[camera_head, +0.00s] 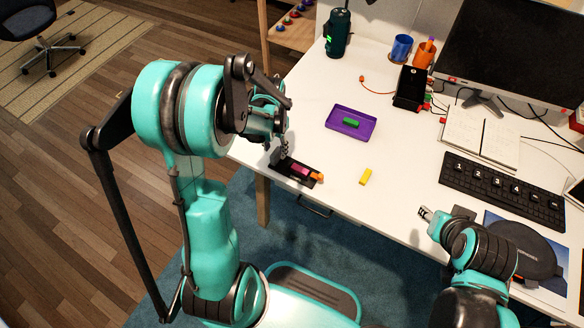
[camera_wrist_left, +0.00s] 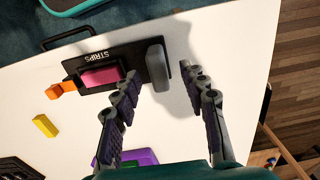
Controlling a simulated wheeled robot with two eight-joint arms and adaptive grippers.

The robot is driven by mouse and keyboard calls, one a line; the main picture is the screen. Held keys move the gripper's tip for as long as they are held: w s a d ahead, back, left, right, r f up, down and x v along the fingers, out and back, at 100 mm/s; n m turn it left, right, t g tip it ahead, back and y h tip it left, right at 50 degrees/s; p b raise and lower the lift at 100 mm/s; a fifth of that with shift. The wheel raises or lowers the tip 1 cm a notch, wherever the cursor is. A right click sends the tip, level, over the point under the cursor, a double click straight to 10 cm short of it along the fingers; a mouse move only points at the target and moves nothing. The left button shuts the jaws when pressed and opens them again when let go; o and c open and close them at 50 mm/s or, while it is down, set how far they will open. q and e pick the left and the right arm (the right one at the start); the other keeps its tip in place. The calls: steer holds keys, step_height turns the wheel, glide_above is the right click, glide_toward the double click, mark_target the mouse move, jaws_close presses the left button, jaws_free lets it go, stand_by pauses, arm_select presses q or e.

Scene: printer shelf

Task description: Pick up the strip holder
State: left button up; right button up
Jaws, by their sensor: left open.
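The strip holder is a black tray marked STRIPS (camera_wrist_left: 98,57) near the table's front edge; it also shows in the head view (camera_head: 284,164). A pink block (camera_wrist_left: 101,76) lies in it. An upright grey piece (camera_wrist_left: 156,64) stands at its right end in the wrist view. My left gripper (camera_wrist_left: 160,76) is open, with its fingertips on either side of the grey piece and no clear grip on it. In the head view, my left arm partly hides this end. My right gripper (camera_head: 426,213) is above the table's front right; its jaw state is unclear.
An orange block (camera_wrist_left: 62,89) is at the holder's other end. A yellow block (camera_head: 365,177) lies beside it. A purple tray (camera_head: 336,112) with a green block (camera_head: 351,122) sits behind. A keyboard (camera_head: 490,187) and monitor (camera_head: 510,50) stand right. The table's middle is mostly clear.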

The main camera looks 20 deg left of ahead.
mark_target(276, 152)
arm_select(q)
step_height(276, 152, down, 4)
steer(key=shift+d+b, duration=0.1)
steer(key=shift+b, duration=0.75)
steer(key=shift+c, duration=1.2)
jaws_close()
steer(key=shift+r, duration=0.1)
